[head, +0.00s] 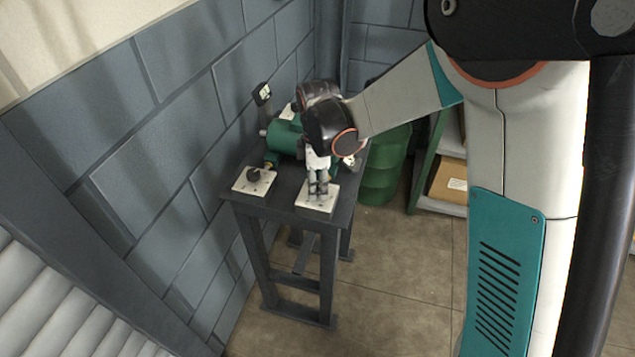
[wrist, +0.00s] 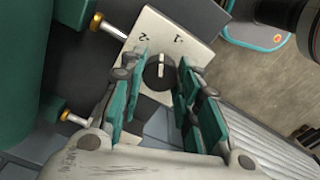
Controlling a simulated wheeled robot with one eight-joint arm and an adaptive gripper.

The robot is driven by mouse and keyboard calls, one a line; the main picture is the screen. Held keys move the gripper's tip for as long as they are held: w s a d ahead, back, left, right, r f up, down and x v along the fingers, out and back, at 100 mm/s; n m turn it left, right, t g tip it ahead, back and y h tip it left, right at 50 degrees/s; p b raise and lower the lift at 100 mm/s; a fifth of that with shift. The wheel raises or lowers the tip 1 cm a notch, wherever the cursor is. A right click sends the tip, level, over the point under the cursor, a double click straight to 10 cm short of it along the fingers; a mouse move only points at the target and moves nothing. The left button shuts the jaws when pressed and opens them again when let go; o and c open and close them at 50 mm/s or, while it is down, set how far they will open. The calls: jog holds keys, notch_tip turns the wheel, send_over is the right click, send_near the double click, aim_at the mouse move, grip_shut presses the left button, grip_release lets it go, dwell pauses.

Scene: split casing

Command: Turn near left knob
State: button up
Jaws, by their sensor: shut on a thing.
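In the head view, my gripper (head: 317,193) points down at the white plate (head: 309,207) on the table's near right corner, hiding its knob. In the wrist view, my gripper (wrist: 162,75) has its fingers on both sides of a black round knob (wrist: 160,72) and is shut on it. The knob's pale line points up the picture, between the marks 2 and 1 on its plate (wrist: 180,30). Another black knob (head: 253,174) sits on a white plate at the near left corner, apart from my gripper. The green casing (head: 284,138) lies behind, partly hidden by my arm.
The dark table (head: 280,196) stands beside a grey block wall (head: 150,140). A small black upright piece (head: 262,94) stands at the far left. A green drum (head: 383,178) and a shelf with a cardboard box (head: 448,180) are to the right. The front floor is clear.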

jog(key=m, duration=1.1)
jog(key=shift+p, duration=0.3)
jog(key=m, duration=0.3)
jog(key=shift+m, duration=0.3)
jog(key=m, duration=0.3)
jog(key=shift+m, duration=0.3)
jog(key=m, duration=0.3)
jog(key=shift+m, duration=0.4)
jog(key=m, duration=0.3)
jog(key=shift+m, duration=2.2)
